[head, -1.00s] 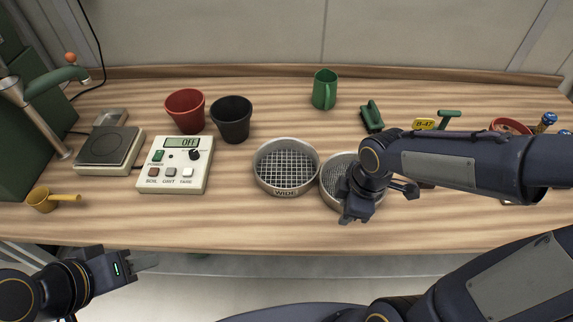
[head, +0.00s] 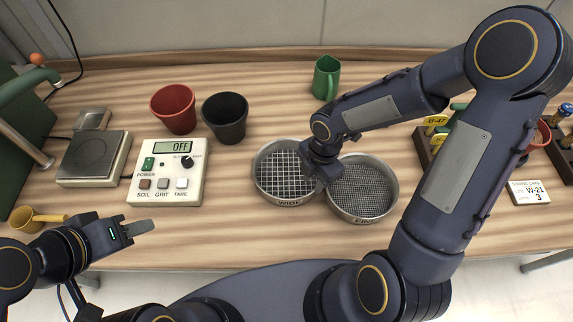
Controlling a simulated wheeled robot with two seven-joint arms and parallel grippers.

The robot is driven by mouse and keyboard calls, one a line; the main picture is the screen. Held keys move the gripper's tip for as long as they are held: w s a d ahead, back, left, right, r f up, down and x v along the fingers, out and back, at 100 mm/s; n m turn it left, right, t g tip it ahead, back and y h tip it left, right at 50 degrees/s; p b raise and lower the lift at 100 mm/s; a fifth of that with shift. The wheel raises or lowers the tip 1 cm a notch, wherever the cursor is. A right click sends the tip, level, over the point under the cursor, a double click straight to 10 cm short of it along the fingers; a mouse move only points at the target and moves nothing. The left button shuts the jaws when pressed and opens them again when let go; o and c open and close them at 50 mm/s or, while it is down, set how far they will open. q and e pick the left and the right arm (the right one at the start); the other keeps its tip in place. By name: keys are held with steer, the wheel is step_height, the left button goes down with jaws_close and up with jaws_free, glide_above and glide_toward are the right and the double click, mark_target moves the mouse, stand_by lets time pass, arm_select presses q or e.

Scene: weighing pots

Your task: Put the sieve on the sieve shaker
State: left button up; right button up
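Two round metal sieves stand side by side on the bench. The left one, marked WIDE (head: 283,168), has a coarse mesh; the right one, marked FINE (head: 375,190), has a fine mesh. My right gripper (head: 326,180) points down where their rims meet, over the right edge of the wide sieve. Its fingertips are partly hidden, so I cannot tell whether they hold a rim. My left gripper (head: 142,228) is near the front edge at the left, away from the sieves, with nothing seen in it. I cannot clearly identify a sieve shaker.
A control box (head: 168,172) reading OFF and a flat weighing plate (head: 95,158) stand at left. A red pot (head: 173,108), a black pot (head: 225,118) and a green mug (head: 326,78) stand behind. A card (head: 528,193) lies at right. A yellow scoop (head: 30,218) lies front left.

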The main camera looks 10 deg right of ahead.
mark_target(310, 192)
steer(key=f, duration=0.6)
steer(key=shift+a+f, duration=0.3)
steer(key=shift+a, duration=0.1)
jaws_close()
